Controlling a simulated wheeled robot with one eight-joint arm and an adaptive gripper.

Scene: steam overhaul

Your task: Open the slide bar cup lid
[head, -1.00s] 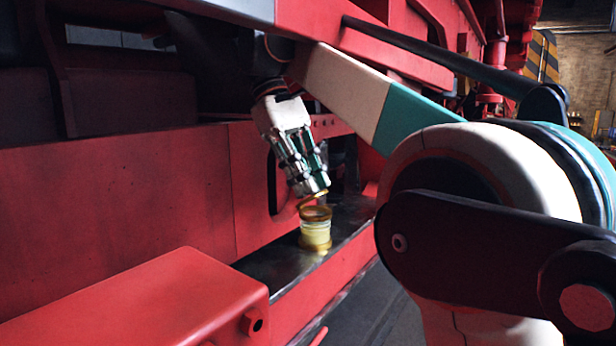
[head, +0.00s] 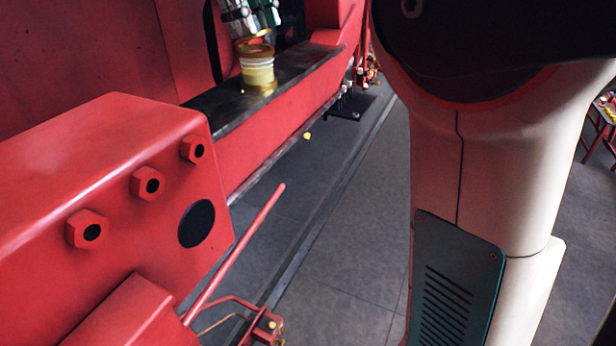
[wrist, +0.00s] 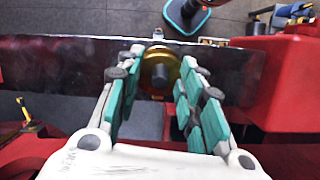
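The slide bar cup (head: 258,73) stands upright on a dark, shiny bar (head: 205,97) at the upper left of the head view. Its body is pale yellow and see-through, with a brass base. The brass lid (head: 253,50) is at its top and looks tilted up from the rim; how far is hard to tell. My gripper (head: 255,28) is just above the lid, cut off by the picture's top edge. In the wrist view my gripper (wrist: 163,60) has its teal-padded fingers spread apart. The round brass top of the cup (wrist: 160,72) shows between the fingertips. Contact with the lid cannot be told.
A big red block (head: 130,170) with hex bolts fills the left foreground of the head view. A thin red rod (head: 240,245) rises in front of it. A red wall stands behind the bar. Grey floor (head: 345,230) lies open to the right of the bar.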

